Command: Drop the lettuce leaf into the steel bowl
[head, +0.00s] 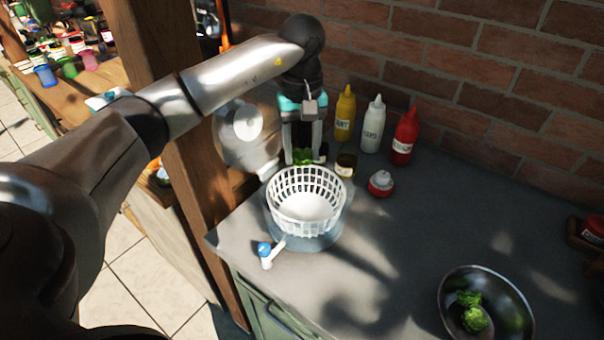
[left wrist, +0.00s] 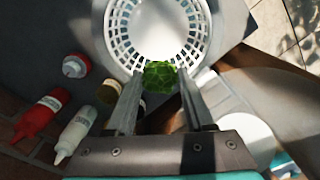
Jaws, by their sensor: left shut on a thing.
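My left gripper (head: 303,160) is shut on a green lettuce leaf (head: 303,156), just behind and above the rim of a white slotted basket (head: 307,200). In the left wrist view the leaf (left wrist: 161,76) sits between the fingertips, in front of the basket (left wrist: 127,20). The basket looks empty and sits in a clear round container. The steel bowl (head: 452,310) stands at the lower right of the head view, with green leaf pieces (head: 472,312) inside. My right gripper is not in view.
Mustard (head: 345,115), white (head: 373,125) and red (head: 405,137) bottles, a small jar (head: 346,164) and a red-and-white pot (head: 381,183) stand behind and right of the basket. A wooden post (head: 190,190) rises at left. The countertop (head: 390,250) between basket and bowl is clear.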

